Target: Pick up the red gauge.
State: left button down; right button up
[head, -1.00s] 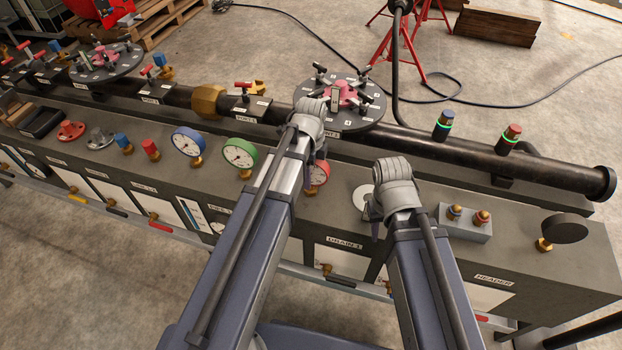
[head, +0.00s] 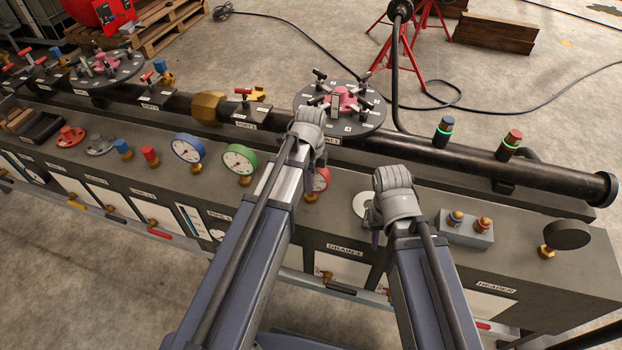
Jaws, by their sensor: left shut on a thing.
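The red gauge (head: 321,180), with a white dial and a brass stem, is at the front of the bench top in the head view. My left forearm covers its left side. My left gripper (head: 318,163) points down at the gauge and is shut on it; its fingers are mostly hidden behind my wrist and forearm. The gauge still appears upright at bench level. My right gripper (head: 375,236) hangs over the bench to the right, beside a pale disc (head: 362,204). Its fingertips are too hidden to tell their opening.
A green gauge (head: 239,160) and a blue gauge (head: 187,150) stand left of the red one. A dark pipe with a round flange (head: 365,122) runs behind. A grey block with two brass fittings (head: 465,232) and a black-capped fitting (head: 566,235) stand to the right.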

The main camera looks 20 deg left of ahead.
pick_arm(q)
jog(key=shift+r, duration=0.1)
dwell(0.6)
notch_tip(320, 180, up, 10)
jog(key=p, duration=1)
